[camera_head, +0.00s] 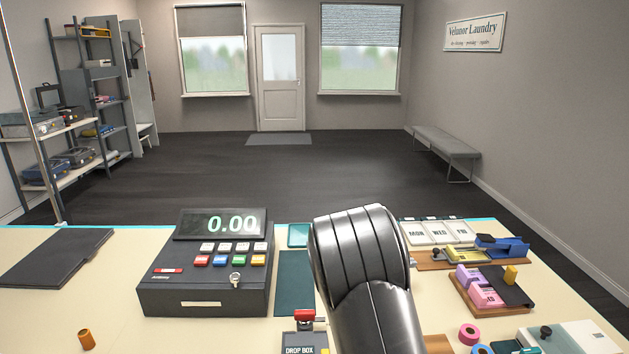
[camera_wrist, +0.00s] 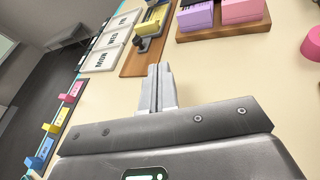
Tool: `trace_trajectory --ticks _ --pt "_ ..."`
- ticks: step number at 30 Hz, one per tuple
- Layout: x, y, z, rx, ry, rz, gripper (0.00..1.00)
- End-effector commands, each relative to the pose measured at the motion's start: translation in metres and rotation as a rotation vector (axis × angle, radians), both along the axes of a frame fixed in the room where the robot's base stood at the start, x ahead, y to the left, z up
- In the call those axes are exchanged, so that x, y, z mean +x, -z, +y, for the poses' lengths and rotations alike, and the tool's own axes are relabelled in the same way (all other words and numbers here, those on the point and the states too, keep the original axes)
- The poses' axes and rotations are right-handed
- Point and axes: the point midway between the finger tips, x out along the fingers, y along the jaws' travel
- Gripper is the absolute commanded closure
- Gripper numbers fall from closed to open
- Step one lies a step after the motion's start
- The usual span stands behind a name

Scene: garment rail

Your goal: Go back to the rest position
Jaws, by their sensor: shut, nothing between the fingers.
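My gripper (camera_wrist: 160,88) shows in the wrist view with its fingers together and nothing between them. It hangs over the cream counter, beside the wooden board with the yellow tool. In the head view my dark, ribbed arm rises from the bottom centre over the counter (camera_head: 130,260). It hides the gripper and part of the counter behind it.
A cash register (camera_head: 208,272) reading 0.00 stands left of my arm. A drop box (camera_head: 305,341) stands at the front edge. Right of the arm are day cards (camera_head: 437,232) and a tray of pink and purple blocks (camera_head: 490,291). A black folder (camera_head: 55,257) lies far left.

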Motion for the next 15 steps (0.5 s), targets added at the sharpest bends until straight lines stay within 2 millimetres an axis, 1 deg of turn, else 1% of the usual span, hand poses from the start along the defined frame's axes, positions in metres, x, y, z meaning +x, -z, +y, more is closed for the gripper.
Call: trace_trajectory --ticks 1,6,11,15 --pt "-0.015 -0.011 -0.005 0.066 0.045 -0.045 1.0" --pt "-0.068 -0.033 -0.011 0.294 0.203 -0.189 1.0" --pt "-0.117 -0.051 -0.008 0.499 0.347 -0.322 1.0" --pt "-0.159 -0.064 0.001 0.669 0.469 -0.434 1.0"
